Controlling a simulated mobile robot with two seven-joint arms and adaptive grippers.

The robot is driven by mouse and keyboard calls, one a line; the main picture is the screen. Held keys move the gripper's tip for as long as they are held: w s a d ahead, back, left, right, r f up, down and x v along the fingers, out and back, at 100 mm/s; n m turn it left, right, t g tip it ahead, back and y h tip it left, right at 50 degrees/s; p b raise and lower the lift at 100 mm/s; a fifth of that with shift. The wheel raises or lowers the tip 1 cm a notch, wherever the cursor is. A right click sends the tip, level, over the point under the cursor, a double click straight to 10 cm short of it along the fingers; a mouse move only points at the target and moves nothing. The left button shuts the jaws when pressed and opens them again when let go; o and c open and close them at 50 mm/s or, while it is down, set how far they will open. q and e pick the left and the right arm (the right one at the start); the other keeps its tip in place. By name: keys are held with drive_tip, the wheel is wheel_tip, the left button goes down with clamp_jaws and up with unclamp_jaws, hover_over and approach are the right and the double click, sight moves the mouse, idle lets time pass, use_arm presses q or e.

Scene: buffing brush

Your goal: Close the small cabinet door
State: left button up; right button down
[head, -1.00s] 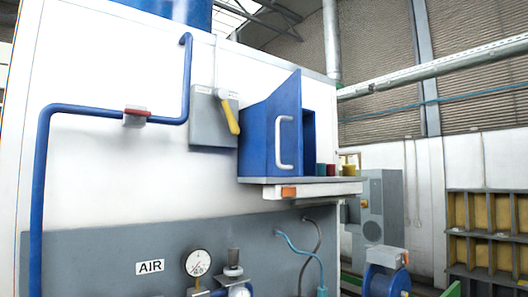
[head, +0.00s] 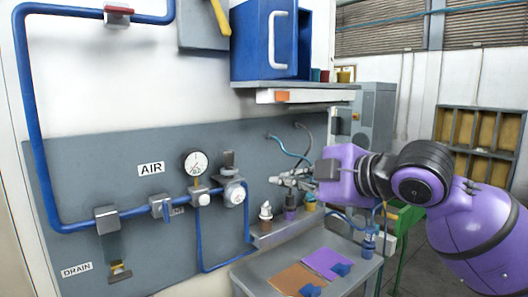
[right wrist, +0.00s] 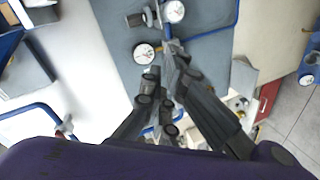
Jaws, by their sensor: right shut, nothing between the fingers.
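The small blue cabinet (head: 304,42) stands on a wall shelf at the top of the head view, its top cut off by the frame. Its blue door (head: 252,45) with a white bar handle (head: 279,42) appears to stand open, angled out from the body, with the cabinet's side showing to its right. My right gripper (head: 284,181) is shut and empty, below the shelf and well apart from the door, in front of the grey panel. Its fingers (right wrist: 172,58) also show closed together in the right wrist view. My left gripper is out of view.
The shelf (head: 300,97) juts out above my right gripper. Gauges (head: 195,163) and blue pipes (head: 45,140) line the wall to its left.

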drive_tip(key=s+a+r+n+y, duration=0.1)
drive_tip(key=s+r+n+y, duration=0.3)
drive_tip(key=r, duration=1)
drive_tip(key=s+a+r+n, duration=0.15)
drive_tip(key=s+r, duration=0.35)
drive_tip(key=r, duration=0.8)
drive_tip(key=x, duration=0.9)
drive_tip(key=shift+n+t, duration=0.4)
drive_tip(key=shift+n, duration=0.05)
drive_tip(key=d, duration=0.1)
drive_tip(key=w+d, duration=0.1)
drive_tip(key=w+d+p, duration=0.1)
drive_tip(key=shift+w+d+r, duration=0.25)
drive_tip(key=shift+d+r, duration=0.05)
drive_tip(key=shift+d, duration=0.05)
drive_tip(key=shift+a, duration=0.1)
